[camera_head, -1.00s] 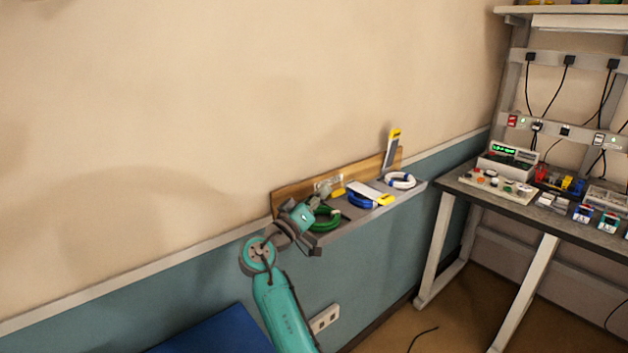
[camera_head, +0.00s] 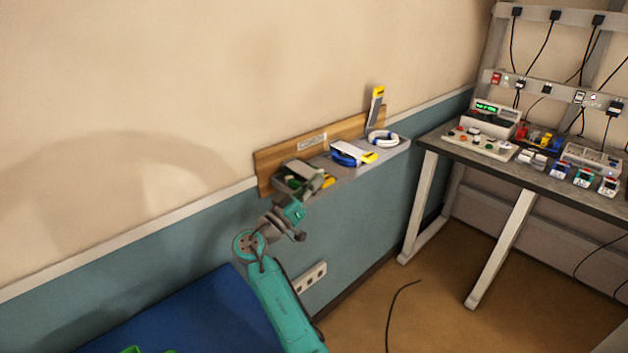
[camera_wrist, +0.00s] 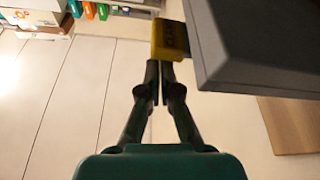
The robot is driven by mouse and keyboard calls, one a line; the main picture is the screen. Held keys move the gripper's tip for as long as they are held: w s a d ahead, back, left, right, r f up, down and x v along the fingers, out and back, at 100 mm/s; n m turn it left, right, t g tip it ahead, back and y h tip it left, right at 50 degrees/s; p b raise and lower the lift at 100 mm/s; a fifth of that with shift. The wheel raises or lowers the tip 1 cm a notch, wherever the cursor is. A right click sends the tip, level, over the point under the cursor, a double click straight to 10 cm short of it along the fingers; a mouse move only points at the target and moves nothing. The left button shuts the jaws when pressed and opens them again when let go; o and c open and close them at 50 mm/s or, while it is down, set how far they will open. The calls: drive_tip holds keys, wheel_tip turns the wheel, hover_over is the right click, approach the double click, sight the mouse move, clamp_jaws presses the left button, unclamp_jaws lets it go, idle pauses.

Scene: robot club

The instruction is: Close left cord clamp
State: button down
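The left cord clamp (camera_head: 328,182) is at the near left end of the wall shelf, its yellow-tipped lever low over a green cord (camera_head: 289,183) that my gripper partly hides. My gripper (camera_head: 319,184) is at this lever's yellow end. In the wrist view my gripper (camera_wrist: 158,72) has its fingers together, with the yellow tip (camera_wrist: 170,38) right at the fingertips; nothing is seen between them. Whether the lever is fully down or latched cannot be told.
The middle clamp (camera_head: 352,152) lies flat over a blue cord. The right clamp lever (camera_head: 375,106) stands upright behind a white cord (camera_head: 383,139). The grey shelf (camera_wrist: 265,45) is close beside my fingers. A workbench (camera_head: 540,175) with devices stands right.

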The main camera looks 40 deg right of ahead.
drive_tip(key=shift+f, duration=0.35)
drive_tip(key=v, duration=1.2)
drive_tip(key=shift+r, duration=0.2)
drive_tip(key=shift+s, duration=0.1)
